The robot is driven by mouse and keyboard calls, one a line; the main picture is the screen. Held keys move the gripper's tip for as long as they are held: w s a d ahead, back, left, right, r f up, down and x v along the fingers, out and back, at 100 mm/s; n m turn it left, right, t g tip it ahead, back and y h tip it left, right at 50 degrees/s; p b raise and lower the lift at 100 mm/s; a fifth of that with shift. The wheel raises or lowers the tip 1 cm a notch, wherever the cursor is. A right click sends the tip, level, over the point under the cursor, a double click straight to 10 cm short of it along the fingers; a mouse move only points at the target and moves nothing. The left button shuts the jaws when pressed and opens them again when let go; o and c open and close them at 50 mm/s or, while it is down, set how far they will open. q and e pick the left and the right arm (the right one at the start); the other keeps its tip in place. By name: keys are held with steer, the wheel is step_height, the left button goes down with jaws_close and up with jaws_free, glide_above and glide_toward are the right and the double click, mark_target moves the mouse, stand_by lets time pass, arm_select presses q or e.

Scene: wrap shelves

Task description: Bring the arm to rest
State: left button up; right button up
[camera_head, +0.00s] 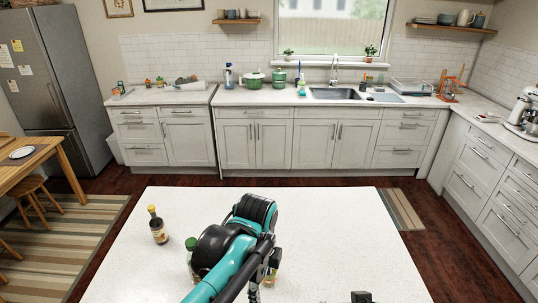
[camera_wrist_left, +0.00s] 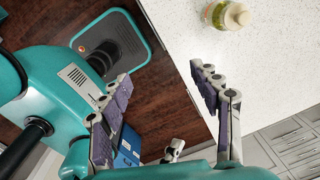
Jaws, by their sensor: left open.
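My left arm reaches in from the bottom of the head view, bent over the white island counter (camera_head: 330,230). My left gripper (camera_wrist_left: 160,80) is open and empty in the left wrist view, its two purple-padded fingers spread apart. Between the fingers are the dark wood floor and the counter edge. In the head view my arm hides much of the gripper.
A green-capped item (camera_head: 191,244) is partly hidden behind my arm. The counter's right side is mostly clear. A small dark piece shows at the bottom edge. Cabinets and a sink (camera_head: 335,93) line the back.

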arm_select(q)
steer(key=s+a+f+n+t+b, duration=0.2)
steer(key=a+f+n+t+b, duration=0.1)
steer(key=a+n, duration=0.5)
steer(key=s+a+f+n+t+b, duration=0.2)
steer(key=a+f+n+b, duration=0.3)
steer(key=n, duration=0.8)
steer(key=a+f+t, duration=0.1)
steer(key=a+f, duration=0.2)
steer(key=shift+s+t+b, duration=0.3)
steer(key=shift+s, duration=0.05)
arm_select(e)
step_height(320, 180, down, 9)
steer(key=shift+w, duration=0.2)
arm_select(q)
steer(key=shift+f, duration=0.15)
